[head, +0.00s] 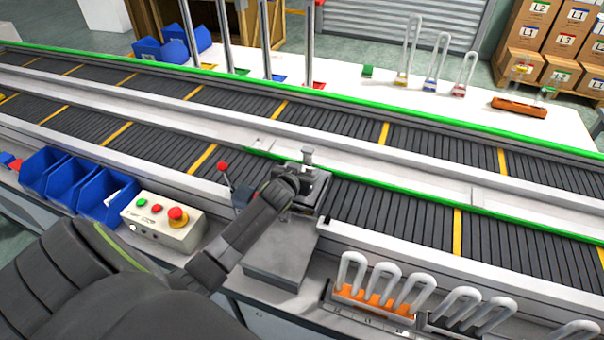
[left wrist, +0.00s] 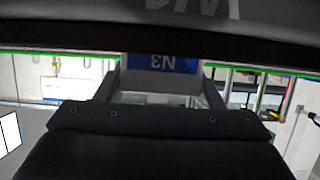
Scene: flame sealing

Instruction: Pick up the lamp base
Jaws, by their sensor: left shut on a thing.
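My left gripper (head: 306,180) is above the near side of the conveyor, over the dark fixture by the grey block. In the left wrist view, its two fingers stand either side of a pale piece with a blue N3 label (left wrist: 163,63), which I take to be the lamp base. The gripper is shut on it. In the head view the gripper and arm hide most of that piece. A small grey upright part (head: 308,155) shows just beyond the fingers. My right gripper is not in view.
A control box (head: 162,220) with buttons and a red-knobbed lever (head: 224,170) stand left of my arm. Blue bins (head: 75,190) are further left. A rack of U-shaped tubes (head: 385,290) is at right front. More tubes (head: 430,75) stand on the white far table.

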